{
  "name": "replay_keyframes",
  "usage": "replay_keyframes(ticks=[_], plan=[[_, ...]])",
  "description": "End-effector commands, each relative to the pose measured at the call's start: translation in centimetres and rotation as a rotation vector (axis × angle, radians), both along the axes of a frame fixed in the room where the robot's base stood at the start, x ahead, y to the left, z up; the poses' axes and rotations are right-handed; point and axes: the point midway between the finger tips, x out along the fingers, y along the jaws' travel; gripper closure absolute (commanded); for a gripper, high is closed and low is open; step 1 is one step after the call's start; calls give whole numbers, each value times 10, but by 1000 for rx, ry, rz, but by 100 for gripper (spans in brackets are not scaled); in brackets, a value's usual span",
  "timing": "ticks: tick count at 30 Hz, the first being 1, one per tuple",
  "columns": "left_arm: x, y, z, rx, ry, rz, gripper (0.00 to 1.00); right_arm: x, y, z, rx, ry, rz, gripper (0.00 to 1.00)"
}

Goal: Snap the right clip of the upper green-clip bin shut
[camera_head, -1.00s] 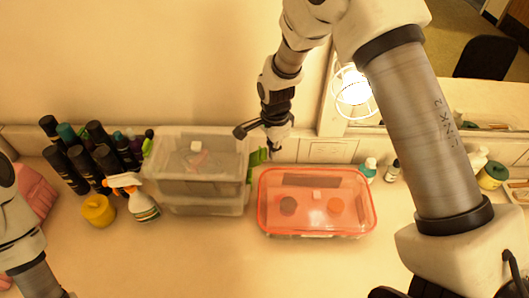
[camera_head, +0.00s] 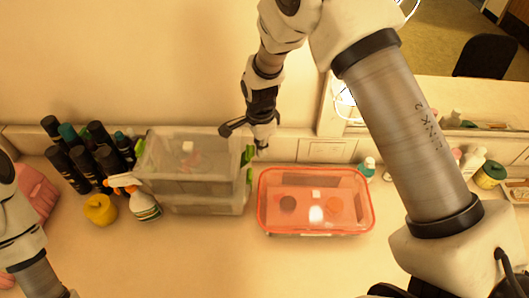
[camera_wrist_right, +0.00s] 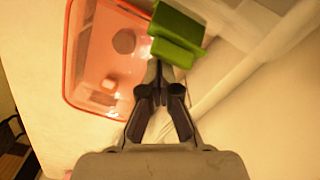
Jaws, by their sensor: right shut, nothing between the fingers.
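Two clear bins are stacked against the wall in the head view: the upper green-clip bin (camera_head: 160,178) on the lower bin (camera_head: 205,205). The upper bin's right clip (camera_head: 249,153) is green, at its right end; more green shows below it. My right gripper (camera_head: 263,147) is just right of that clip, fingers shut and empty. In the right wrist view the shut fingertips (camera_wrist_right: 160,66) are at the lower edge of a green clip (camera_wrist_right: 178,32); contact is unclear. I cannot tell whether the clip is snapped down. My left gripper is out of view.
A red-rimmed bin (camera_head: 262,215) stands close on the right. A spray bottle (camera_head: 145,205), a yellow jar (camera_head: 100,210) and several dark bottles (camera_head: 80,160) stand left of the stack. The front counter (camera_head: 240,265) is clear.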

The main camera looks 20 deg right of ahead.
Motion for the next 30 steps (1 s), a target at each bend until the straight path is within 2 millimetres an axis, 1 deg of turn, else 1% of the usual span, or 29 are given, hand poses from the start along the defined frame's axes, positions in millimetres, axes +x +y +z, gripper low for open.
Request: replay_keyframes(ticks=[24, 26, 30], plan=[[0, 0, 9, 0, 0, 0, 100, 11, 23, 7, 0, 0, 0, 100], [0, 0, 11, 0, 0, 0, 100, 11, 23, 8, 0, 0, 0, 100], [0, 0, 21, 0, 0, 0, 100, 10, 21, 21, 0, 0, 0, 100]])
